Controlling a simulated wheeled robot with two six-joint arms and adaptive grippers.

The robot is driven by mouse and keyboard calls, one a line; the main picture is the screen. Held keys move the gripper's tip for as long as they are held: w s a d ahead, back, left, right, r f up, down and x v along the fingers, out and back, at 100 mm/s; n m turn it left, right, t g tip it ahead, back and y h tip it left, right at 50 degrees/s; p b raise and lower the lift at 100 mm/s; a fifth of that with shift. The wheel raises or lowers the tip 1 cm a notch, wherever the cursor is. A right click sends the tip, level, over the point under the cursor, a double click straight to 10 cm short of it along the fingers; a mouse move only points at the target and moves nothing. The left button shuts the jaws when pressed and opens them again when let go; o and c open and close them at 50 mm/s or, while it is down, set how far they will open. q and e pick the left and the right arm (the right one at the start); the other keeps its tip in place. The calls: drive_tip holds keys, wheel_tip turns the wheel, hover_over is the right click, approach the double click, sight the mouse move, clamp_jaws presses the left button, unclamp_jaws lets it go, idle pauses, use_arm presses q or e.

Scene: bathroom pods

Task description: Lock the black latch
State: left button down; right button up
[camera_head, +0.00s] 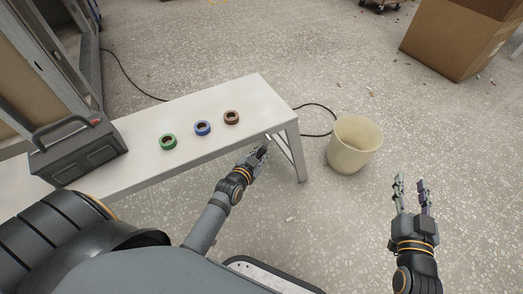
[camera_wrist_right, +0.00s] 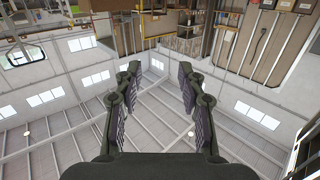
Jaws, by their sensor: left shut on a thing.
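I cannot make out a black latch in either view. A dark grey toolbox (camera_head: 78,150) with a raised handle stands at the left end of the white table; any latch on it is too small to tell. My left gripper (camera_head: 263,151) is beside the table's front edge, near its right leg, well to the right of the toolbox. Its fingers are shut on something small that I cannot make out. My right gripper (camera_head: 410,184) is open and empty over the floor at the right. Its spread fingers also show in the right wrist view (camera_wrist_right: 157,72).
The white table (camera_head: 150,117) holds a green tape roll (camera_head: 168,142), a blue one (camera_head: 203,128) and a brown one (camera_head: 232,117). A cream bin (camera_head: 354,145) stands between table and right gripper. A cardboard box (camera_head: 455,40) is at the far right. A black cable (camera_head: 322,106) lies behind the table.

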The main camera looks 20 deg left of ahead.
use_arm(q)
drive_tip(key=shift+s+r+p, duration=0.1)
drive_tip(key=shift+r+p, duration=0.1)
drive_tip(key=shift+p, duration=0.55)
drive_tip(key=shift+a+g+p, duration=0.1)
drive_tip(key=shift+g+p, duration=0.2)
drive_tip(key=shift+p, duration=0.5)
use_arm(e)
drive_tip(key=s+a+f+g, duration=0.1)
drive_tip(key=s+f+g, duration=0.5)
drive_tip(key=s+f, duration=0.3)
drive_tip(key=s+f+g, duration=0.6)
drive_tip(key=s+f, duration=0.1)
drive_tip(key=f, duration=0.5)
use_arm(q)
drive_tip(key=shift+s, duration=0.1)
drive_tip(key=shift+s+a+r+m+g+y+p, duration=0.15)
drive_tip(key=shift+r+m+g+y+p, duration=0.2)
drive_tip(key=shift+p, duration=1.7)
drive_tip(key=shift+s+g+p, duration=0.1)
drive_tip(key=shift+g+p, duration=0.25)
drive_tip(key=shift+p, duration=0.65)
use_arm(e)
wheel_tip(320, 180, up, 7)
drive_tip(key=s+d+g, duration=0.2)
drive_tip(key=g, duration=0.2)
drive_tip(key=shift+s+h, duration=0.15)
drive_tip(key=shift+h, duration=0.25)
use_arm(q)
drive_tip(key=shift+f, duration=0.1)
